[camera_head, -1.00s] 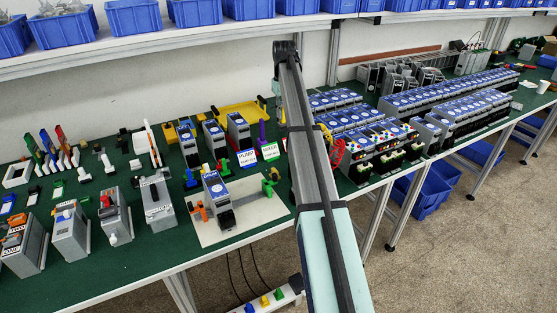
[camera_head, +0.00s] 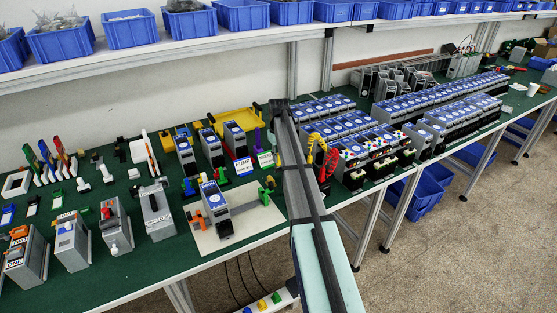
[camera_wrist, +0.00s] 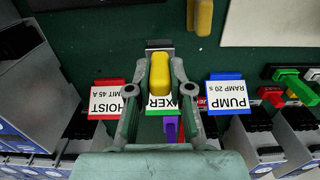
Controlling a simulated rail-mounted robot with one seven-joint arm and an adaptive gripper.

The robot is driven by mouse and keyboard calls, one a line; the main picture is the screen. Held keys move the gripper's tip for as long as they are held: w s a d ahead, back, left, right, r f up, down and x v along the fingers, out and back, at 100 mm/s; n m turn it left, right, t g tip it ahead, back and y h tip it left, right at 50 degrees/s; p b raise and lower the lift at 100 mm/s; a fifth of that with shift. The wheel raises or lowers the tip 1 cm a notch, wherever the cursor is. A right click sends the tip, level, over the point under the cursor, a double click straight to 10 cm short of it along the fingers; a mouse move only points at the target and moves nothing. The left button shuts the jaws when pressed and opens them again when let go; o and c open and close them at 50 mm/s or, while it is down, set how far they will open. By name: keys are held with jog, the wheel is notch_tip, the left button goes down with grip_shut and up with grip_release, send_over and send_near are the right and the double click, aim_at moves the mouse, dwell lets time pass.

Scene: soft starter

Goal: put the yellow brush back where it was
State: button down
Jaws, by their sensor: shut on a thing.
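The yellow brush (camera_wrist: 160,72) is between the fingers of my gripper (camera_wrist: 159,84) in the wrist view, with its flat grey-dark end towards the top of the picture. My gripper is shut on it. The brush is over the green table, just beyond the green-edged MIXER sign (camera_wrist: 157,102), which it partly covers; I cannot tell if it touches the table. The HOIST sign (camera_wrist: 107,98) is to the left and the PUMP sign (camera_wrist: 227,94) to the right. In the head view my arm hides the gripper and brush.
Another yellow rounded piece (camera_wrist: 204,16) lies near the top of the wrist view. A white plate (camera_head: 255,222) bears a grey unit. A purple piece (camera_wrist: 171,130) stands by the MIXER sign. Grey units stand close on both sides. Bare green table lies left of the brush.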

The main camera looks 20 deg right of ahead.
jog(key=shift+f, duration=1.1)
jog(key=shift+f, duration=0.1)
jog(key=c, duration=1.1)
grip_release()
jog(key=shift+o, duration=0.2)
notch_tip(320, 180, up, 12)
jog(key=b, duration=0.3)
